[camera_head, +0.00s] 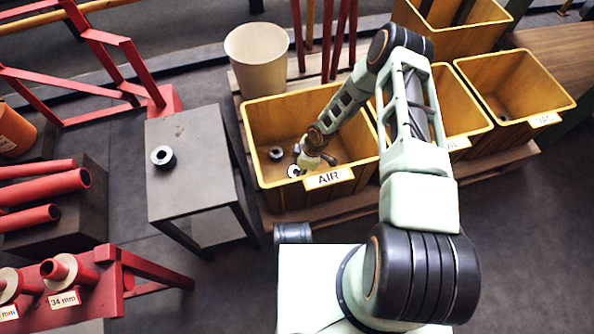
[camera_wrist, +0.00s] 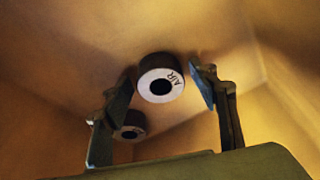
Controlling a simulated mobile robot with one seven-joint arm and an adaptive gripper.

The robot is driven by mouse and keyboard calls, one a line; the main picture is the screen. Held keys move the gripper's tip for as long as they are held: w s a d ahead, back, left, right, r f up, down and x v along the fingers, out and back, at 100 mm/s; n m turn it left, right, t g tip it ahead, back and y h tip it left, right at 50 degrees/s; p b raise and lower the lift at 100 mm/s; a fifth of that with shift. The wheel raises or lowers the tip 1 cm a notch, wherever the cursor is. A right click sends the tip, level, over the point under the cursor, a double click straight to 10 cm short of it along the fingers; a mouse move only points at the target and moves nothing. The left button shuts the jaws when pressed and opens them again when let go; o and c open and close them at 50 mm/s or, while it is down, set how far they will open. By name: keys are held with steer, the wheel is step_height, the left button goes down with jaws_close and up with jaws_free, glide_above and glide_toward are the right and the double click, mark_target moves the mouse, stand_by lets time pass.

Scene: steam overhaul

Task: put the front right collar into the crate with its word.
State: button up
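A dark collar (camera_wrist: 161,78) with a pale end face marked AIR is in the wrist view, low inside the yellow AIR crate (camera_head: 262,172). My gripper (camera_wrist: 163,74) is inside this crate, its two fingers apart. The collar lies just beyond and between the fingertips, with a small gap on each side. A second dark collar (camera_wrist: 130,127) shows behind the left finger; its word cannot be read. In the head view, one collar (camera_head: 276,153) lies at the crate's left and another (camera_head: 294,171) beside my gripper (camera_head: 305,163). Which is the front right collar cannot be told.
Another collar (camera_head: 162,157) stands on the grey table (camera_head: 185,195) left of the crate. More yellow crates (camera_head: 515,80) stand to the right, their labels partly hidden or unreadable. A cream bin (camera_head: 257,60) and red posts stand behind. A red rack (camera_head: 90,285) is front left.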

steer(key=p+v, duration=0.4)
steer(key=v, duration=0.8)
steer(key=shift+r, duration=0.4)
